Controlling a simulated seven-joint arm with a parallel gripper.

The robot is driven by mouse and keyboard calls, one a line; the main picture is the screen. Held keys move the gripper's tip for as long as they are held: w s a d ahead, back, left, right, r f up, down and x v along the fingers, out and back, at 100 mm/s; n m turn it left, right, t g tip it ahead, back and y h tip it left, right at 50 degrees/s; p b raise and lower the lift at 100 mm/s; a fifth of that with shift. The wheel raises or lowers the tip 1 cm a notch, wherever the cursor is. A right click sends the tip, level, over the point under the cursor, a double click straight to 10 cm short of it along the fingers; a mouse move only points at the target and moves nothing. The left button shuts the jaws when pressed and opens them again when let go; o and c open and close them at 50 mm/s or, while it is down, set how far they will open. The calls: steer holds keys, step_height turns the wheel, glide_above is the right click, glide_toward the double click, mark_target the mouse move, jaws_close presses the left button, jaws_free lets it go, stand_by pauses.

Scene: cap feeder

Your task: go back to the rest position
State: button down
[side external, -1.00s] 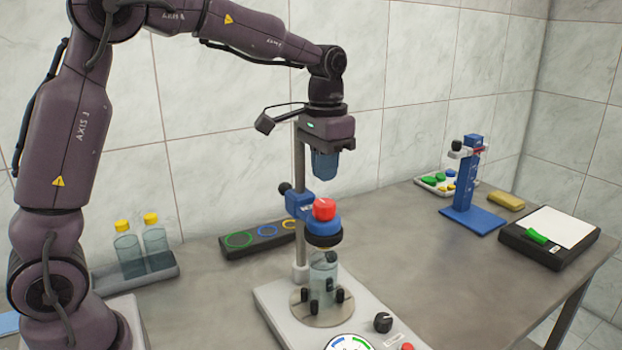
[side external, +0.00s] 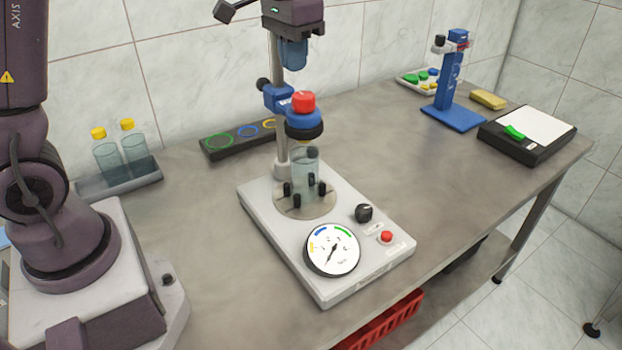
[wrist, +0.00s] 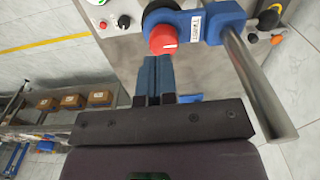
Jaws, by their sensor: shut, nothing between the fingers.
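My gripper (side external: 293,55) hangs pointing down above the capping station, beside its upright post. Its blue fingers are closed together with nothing between them; they also show in the wrist view (wrist: 153,75). Below the fingers and apart from them is a red knob (side external: 303,101) on the blue clamp head (side external: 305,119), which also shows in the wrist view (wrist: 162,40). Under the head, a clear bottle (side external: 305,180) stands among black pegs on the round plate of the station base (side external: 262,207). The upper part of my arm is out of the picture.
The metal post (side external: 282,140) stands close to my gripper. At the back are a rack with two yellow-capped bottles (side external: 123,153) and a dark ring holder (side external: 215,150). At right are a blue stand (side external: 452,90), a cap tray (side external: 408,82) and a black-framed pad (side external: 535,125). Bare table lies between.

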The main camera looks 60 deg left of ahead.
steer(key=s+d+r+t, duration=0.1)
steer(key=s+d+t, duration=0.1)
steer(key=s, duration=0.7)
steer(key=s+d+r+t, duration=0.1)
steer(key=s+d+t, duration=0.1)
steer(key=s, duration=0.8)
steer(key=shift+s+d+r+t, duration=0.25)
steer(key=shift+d+t, duration=0.1)
steer(key=shift+t, duration=0.35)
steer(key=c, duration=1.8)
jaws_free()
